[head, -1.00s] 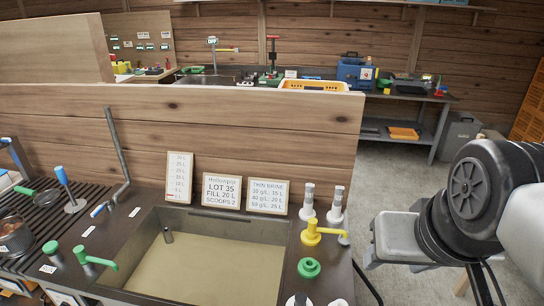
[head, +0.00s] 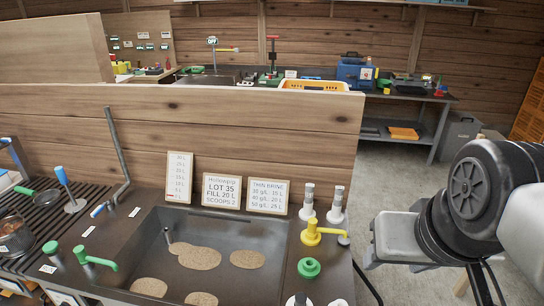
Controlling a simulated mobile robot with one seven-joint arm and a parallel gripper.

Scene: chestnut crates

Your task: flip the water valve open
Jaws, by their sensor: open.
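Several fittings stand around the sink (head: 140,236), and I cannot tell which one is the water valve. An upright blue-handled lever (head: 62,176) stands on a pale round base at the left. A tall bent grey pipe (head: 115,150) has a blue end (head: 99,210) low beside the sink's left rim. A green-handled fitting (head: 95,259) is at the front left. A yellow fitting (head: 318,232) and a green knob (head: 309,268) are right of the sink. My gripper (head: 369,262) is at the right, beyond the counter's edge, apart from every fitting, empty; its fingers show poorly.
Three white sign cards (head: 222,189) lean against the wooden partition (head: 235,125) behind the sink. A slatted rack (head: 40,215) lies left. Open floor (head: 400,165) is behind my arm.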

